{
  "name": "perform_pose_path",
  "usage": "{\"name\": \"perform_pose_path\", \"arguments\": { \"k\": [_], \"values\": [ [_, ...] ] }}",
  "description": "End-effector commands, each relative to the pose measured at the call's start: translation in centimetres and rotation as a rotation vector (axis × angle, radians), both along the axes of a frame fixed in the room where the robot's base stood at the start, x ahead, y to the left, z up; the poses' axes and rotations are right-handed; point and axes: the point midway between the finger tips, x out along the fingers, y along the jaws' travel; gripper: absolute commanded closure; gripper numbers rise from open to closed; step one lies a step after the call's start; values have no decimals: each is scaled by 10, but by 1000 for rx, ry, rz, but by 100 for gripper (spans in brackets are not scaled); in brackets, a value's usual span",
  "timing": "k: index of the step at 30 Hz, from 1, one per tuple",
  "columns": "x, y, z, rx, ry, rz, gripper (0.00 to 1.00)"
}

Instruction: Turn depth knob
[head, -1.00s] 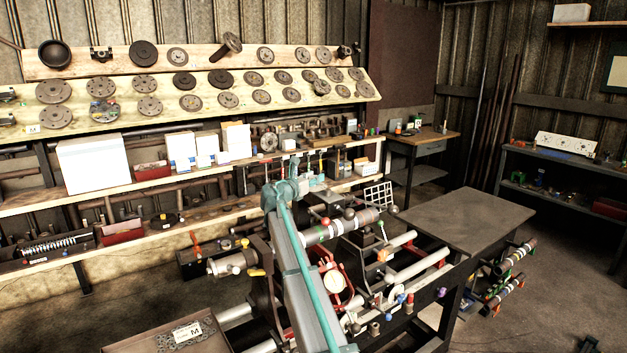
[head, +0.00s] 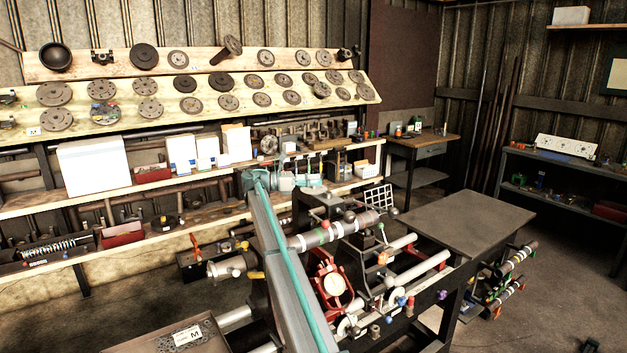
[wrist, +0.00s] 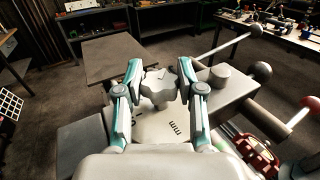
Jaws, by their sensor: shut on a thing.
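The depth knob (wrist: 157,88) is a grey lobed knob in the middle of the wrist view, above a pale plate (wrist: 165,125) with dark markings. My gripper (wrist: 158,76) has one teal-and-grey finger on each side of the knob, and the fingers are shut on it. In the head view my arm reaches over the lathe (head: 335,235), with its teal elbow high at the left and the gripper end behind it, small and partly hidden. I cannot make out the knob in the head view.
A bare grey table top (head: 465,222) lies right of the lathe. Lever rods with ball ends (wrist: 262,71) stand close to the right of my gripper. Shelves (head: 100,193) line the back wall.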

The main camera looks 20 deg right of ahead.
Motion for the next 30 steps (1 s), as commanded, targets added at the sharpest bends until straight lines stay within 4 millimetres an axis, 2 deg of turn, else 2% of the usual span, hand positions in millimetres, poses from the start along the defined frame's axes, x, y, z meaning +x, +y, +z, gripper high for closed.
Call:
{"name": "perform_pose_path", "arguments": {
  "k": [1, 9, 26, 27, 30],
  "values": [
    [4, -1, 2, -1, 0, -27, 97],
    [2, 0, 1, 0, 0, -135, 97],
    [0, 0, 1, -1, 0, -163, 97],
    [0, 0, 1, -1, 0, -163, 56],
    [0, 0, 0, 0, 0, -162, 39]
  ]
}}
